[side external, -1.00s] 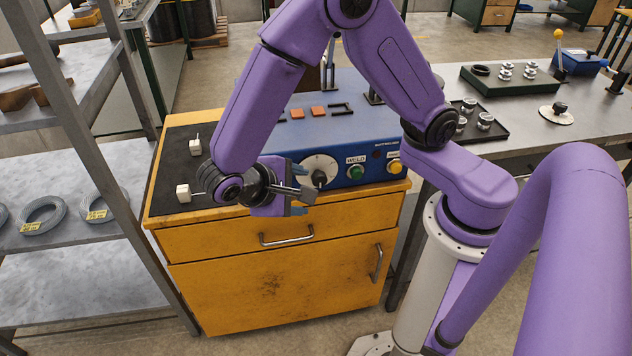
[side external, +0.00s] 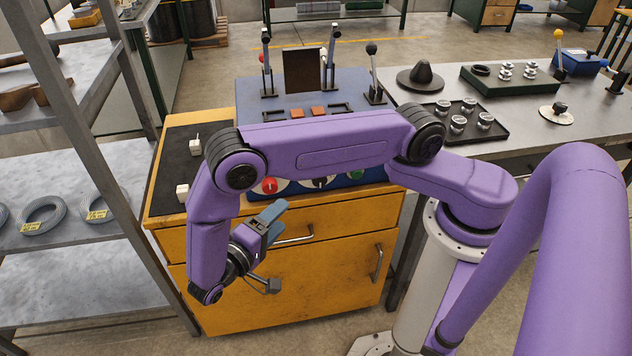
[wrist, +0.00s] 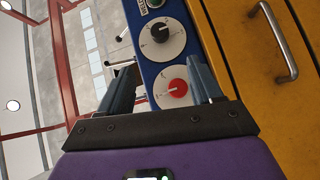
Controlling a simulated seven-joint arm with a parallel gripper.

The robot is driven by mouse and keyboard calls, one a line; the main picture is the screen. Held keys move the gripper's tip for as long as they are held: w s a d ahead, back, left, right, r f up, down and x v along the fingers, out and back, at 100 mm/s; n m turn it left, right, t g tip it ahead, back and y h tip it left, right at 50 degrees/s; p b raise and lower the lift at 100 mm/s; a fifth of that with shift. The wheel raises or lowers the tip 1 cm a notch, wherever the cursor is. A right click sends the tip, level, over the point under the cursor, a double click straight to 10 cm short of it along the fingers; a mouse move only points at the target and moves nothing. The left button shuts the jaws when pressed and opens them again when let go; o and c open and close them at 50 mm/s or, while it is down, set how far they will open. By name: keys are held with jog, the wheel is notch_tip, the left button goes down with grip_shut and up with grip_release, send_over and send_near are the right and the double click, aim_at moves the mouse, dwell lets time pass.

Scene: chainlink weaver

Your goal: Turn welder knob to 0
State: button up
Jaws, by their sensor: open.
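The blue welder box (side external: 300,95) stands on the yellow cabinet. Its front carries a red knob (side external: 269,186) on a white dial and a black knob (side external: 320,182) on another white dial, partly hidden by my arm. In the wrist view the red knob (wrist: 177,88) shows between the finger lines, with the black knob (wrist: 160,33) above it. The dial marks are too small to read. My gripper (side external: 272,213) is open and empty, in front of the cabinet drawer and below the red knob, apart from it. Its spread fingers show in the wrist view (wrist: 162,85).
A green button (side external: 355,174) sits right of the black knob. The yellow cabinet (side external: 330,275) has a drawer handle (side external: 294,238) close to my gripper. Several levers stand on the welder box. A metal shelf (side external: 95,150) stands at the left.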

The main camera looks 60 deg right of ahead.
aim_at(316, 182)
jog(key=d, duration=0.5)
jog(key=d+f, duration=0.1)
jog(key=d, duration=0.9)
jog(key=shift+d+f, duration=0.15)
jog(key=shift+d, duration=0.2)
jog(key=c, duration=1.1)
